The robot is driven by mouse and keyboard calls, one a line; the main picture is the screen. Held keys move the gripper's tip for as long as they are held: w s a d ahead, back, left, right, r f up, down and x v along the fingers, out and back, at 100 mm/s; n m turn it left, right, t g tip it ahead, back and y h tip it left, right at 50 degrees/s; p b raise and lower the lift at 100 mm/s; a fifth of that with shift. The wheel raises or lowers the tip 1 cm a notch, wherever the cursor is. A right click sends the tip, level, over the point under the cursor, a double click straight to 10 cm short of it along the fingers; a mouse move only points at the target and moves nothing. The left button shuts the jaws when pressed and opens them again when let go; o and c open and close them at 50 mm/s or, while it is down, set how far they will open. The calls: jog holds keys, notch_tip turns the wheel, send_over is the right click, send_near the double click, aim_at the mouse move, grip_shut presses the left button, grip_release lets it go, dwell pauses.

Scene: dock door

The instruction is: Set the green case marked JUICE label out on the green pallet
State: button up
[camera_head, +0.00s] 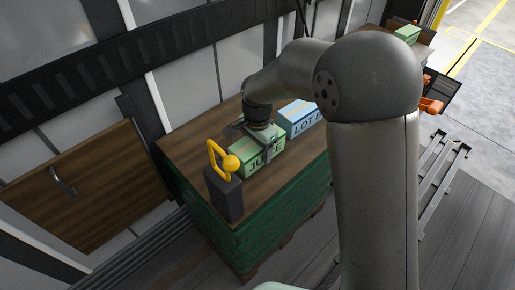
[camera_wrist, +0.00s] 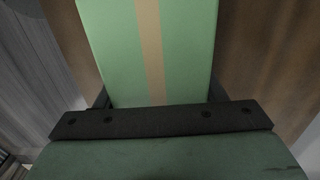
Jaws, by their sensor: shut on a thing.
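The green case marked JUICE (camera_head: 251,160) is on the wooden top of the green-sided pallet (camera_head: 262,225) in the head view, with its label facing the near side. My gripper (camera_head: 262,138) is over the case and shut on it. In the wrist view the green case (camera_wrist: 115,45) with a tan tape strip fills the middle, beyond the dark bar of my gripper (camera_wrist: 160,118). The fingertips are mostly hidden. I cannot tell whether the case rests on the top or hangs just above it.
A blue case marked LOT (camera_head: 299,117) stands behind and right of the green case. A dark block with a yellow handle and ball (camera_head: 226,180) stands close at its left. Another green case (camera_head: 407,33) sits on a far stack at top right. Bare top shows in front.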

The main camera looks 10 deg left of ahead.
jog(key=shift+f, duration=0.25)
jog(key=o, duration=1.7)
notch_tip(320, 180, up, 12)
jog(key=shift+r+p, duration=0.2)
jog(key=shift+p, duration=0.35)
jog(key=shift+d, duration=0.1)
jog(key=s+d+n, duration=0.2)
jog(key=s+d, duration=0.4)
jog(key=d, duration=0.5)
jog(key=s+d+n, duration=0.2)
jog(key=s+d, duration=0.4)
jog(key=d, duration=0.6)
jog(key=s+d+n, duration=0.1)
jog(key=s, duration=0.1)
jog(key=s+d+f, duration=0.1)
jog(key=s+d, duration=0.1)
jog(key=s, duration=0.1)
jog(key=s+d+f+n, duration=0.1)
jog(key=s+d, duration=0.1)
jog(key=s, duration=0.1)
jog(key=shift+s+d+f+n, duration=0.15)
jog(key=shift+s+d+n, duration=0.1)
jog(key=shift+n, duration=0.05)
